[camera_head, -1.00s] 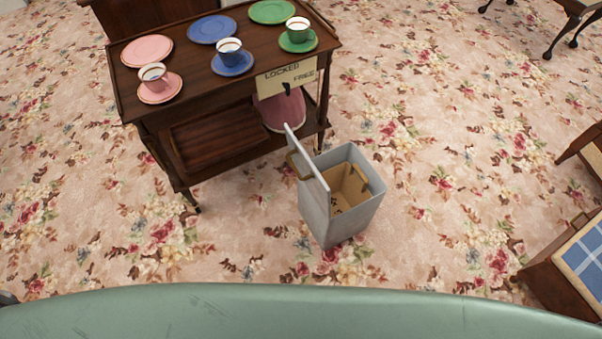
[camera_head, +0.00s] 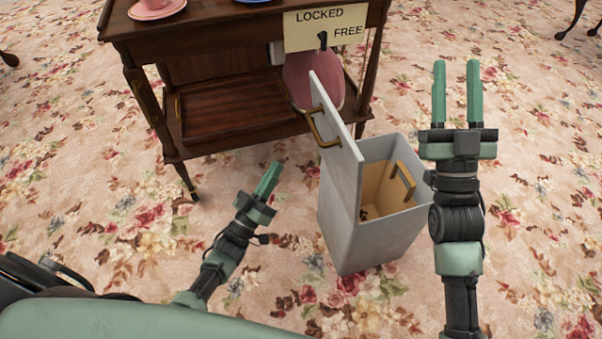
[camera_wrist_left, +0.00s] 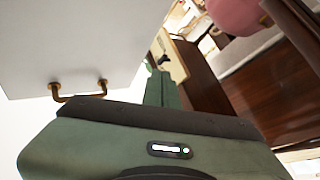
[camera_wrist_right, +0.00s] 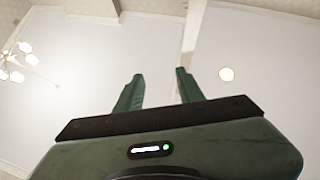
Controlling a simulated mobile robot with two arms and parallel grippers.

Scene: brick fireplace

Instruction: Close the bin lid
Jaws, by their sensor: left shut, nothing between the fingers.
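A white-grey bin (camera_head: 372,232) stands on the carpet in the head view. Its lid (camera_head: 338,135) is open and stands steeply up at the bin's left side, with a brass handle (camera_head: 318,128) on its left face. My left gripper (camera_head: 273,170) is shut and empty, left of the bin and lower than the lid's handle in the picture. In the left wrist view the lid (camera_wrist_left: 70,40) and its handle (camera_wrist_left: 80,88) appear close by. My right gripper (camera_head: 457,95) is open and empty, right of the bin, fingers pointing up.
A dark wooden trolley (camera_head: 140,90) stands behind and left of the bin, close to the lid. It carries a LOCKED/FREE sign (camera_head: 325,28) and crockery; a pink rounded object (camera_head: 300,78) is beneath. Patterned carpet is clear to the right.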

